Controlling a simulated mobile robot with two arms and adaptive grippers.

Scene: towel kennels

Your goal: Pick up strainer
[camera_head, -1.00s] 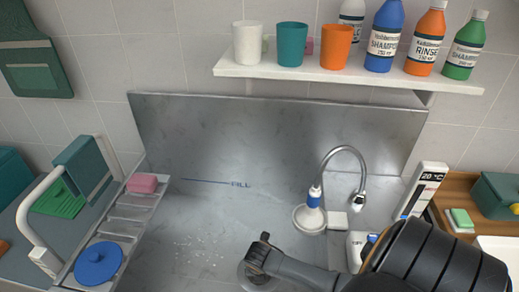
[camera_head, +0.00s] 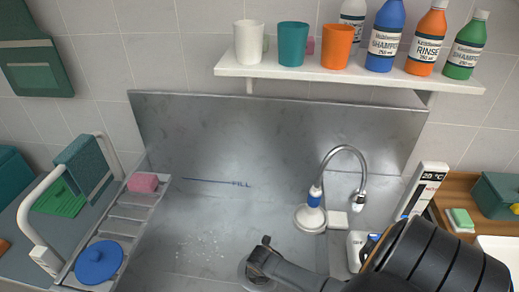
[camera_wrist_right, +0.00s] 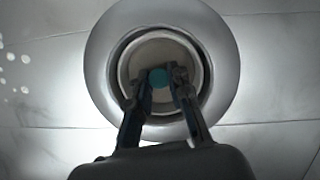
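The strainer (camera_wrist_right: 160,62) shows in the right wrist view as a pale round disc with a teal knob at its middle, seated in the round metal drain ring (camera_wrist_right: 104,62). My right gripper (camera_wrist_right: 162,76) is over it, with its two fingers apart on either side of the teal knob. A small gap seems to show beside the knob; whether the fingertips reach down to it is unclear. In the head view my right gripper (camera_head: 258,268) comes in from the lower right and covers most of the drain, so the strainer is hidden there. My left gripper is not in view.
A slatted rack (camera_head: 128,212) with a pink soap (camera_head: 143,182) and a blue round lid (camera_head: 98,263) is at left. A shelf (camera_head: 350,82) with cups and bottles hangs above.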

